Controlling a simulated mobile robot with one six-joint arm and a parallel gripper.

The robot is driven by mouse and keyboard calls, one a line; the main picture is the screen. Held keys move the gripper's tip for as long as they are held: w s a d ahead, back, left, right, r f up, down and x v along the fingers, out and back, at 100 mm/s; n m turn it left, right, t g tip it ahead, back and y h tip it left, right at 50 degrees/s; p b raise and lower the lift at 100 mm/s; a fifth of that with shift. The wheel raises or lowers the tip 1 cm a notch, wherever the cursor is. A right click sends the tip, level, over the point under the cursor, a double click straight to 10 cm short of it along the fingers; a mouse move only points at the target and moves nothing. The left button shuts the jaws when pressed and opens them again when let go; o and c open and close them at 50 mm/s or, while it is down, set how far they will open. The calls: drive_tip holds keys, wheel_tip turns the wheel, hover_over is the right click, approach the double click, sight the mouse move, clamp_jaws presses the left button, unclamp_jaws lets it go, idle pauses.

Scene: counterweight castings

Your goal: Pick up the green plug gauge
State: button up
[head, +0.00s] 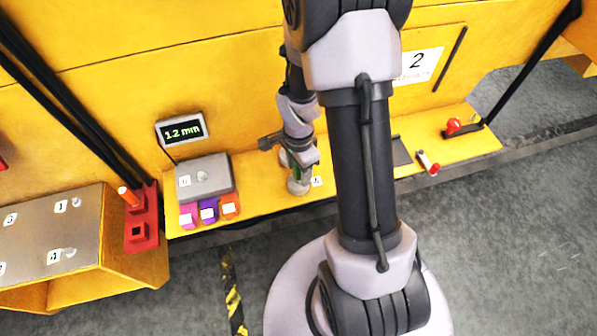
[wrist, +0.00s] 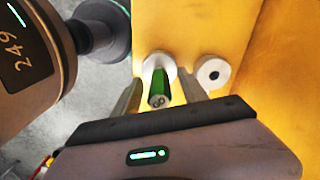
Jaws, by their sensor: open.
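The green plug gauge (wrist: 163,86) stands between the two fingers of my gripper (wrist: 158,92) in the wrist view. Its green body rises from a pale round piece (wrist: 157,63), and its grey end faces the camera. My fingers are open on either side of it; I see no clear contact. In the head view my gripper (head: 297,168) is low over the yellow ledge (head: 262,202), and a bit of green shows among its parts; most of the gauge is hidden there.
A pale ring (wrist: 212,72) with a dark hole sits just right of the gauge. A red block (head: 142,230) holds an orange peg further left.

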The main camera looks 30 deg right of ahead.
clamp_jaws()
drive_tip(key=shift+r, duration=0.1)
